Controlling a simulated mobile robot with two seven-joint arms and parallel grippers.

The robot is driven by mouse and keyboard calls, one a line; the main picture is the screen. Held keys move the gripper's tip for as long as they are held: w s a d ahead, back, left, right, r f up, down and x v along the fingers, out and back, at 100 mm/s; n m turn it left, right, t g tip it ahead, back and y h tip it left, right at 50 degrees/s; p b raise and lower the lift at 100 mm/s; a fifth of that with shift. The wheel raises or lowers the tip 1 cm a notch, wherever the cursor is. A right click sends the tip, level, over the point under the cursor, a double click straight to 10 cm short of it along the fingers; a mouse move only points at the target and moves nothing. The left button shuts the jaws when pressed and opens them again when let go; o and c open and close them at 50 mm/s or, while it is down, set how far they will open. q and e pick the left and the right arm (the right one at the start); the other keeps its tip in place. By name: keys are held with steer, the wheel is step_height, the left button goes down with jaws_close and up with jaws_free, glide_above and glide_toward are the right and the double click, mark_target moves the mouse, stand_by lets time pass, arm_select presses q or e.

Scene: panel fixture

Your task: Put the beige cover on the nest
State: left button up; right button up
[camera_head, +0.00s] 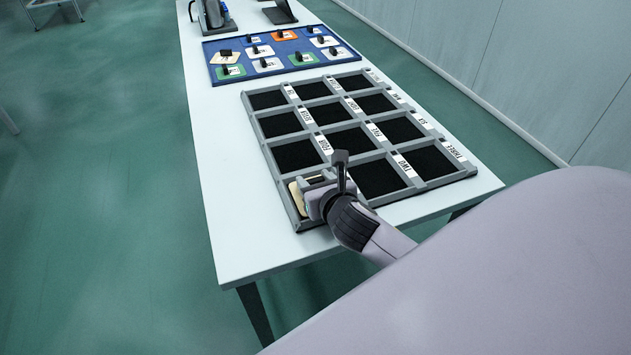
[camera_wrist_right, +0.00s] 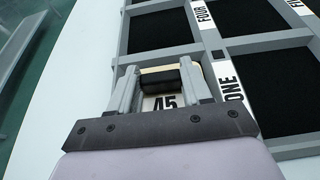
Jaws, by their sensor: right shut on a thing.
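The beige cover (camera_head: 296,198), marked 45, is at the near-left corner compartment of the grey grid (camera_head: 260,133). It also shows in the right wrist view (camera_wrist_right: 158,70). My right gripper (camera_head: 322,190) is over that compartment and shut on the black handle (camera_wrist_right: 172,87) of the cover. The label beside this compartment reads ONE (camera_wrist_right: 231,90). The gripper and cover hide most of this nest, and I cannot tell whether the cover lies flat on its floor. The other compartments I see are empty and black. My left gripper is not in view.
A blue board (camera_head: 215,76) with several coloured, handled covers lies behind the grid on the white table (camera_head: 225,205). A grey device (camera_head: 212,15) and a dark stand (camera_head: 279,12) are at the far end. The table's left strip is clear.

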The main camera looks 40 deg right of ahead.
steer(key=shift+f, duration=0.1)
steer(key=o, duration=1.1)
steer(key=shift+s+r, duration=0.2)
steer(key=p+v, duration=0.1)
steer(key=v, duration=1)
steer(key=shift+s+a+r, duration=0.1)
steer(key=shift+s, duration=0.2)
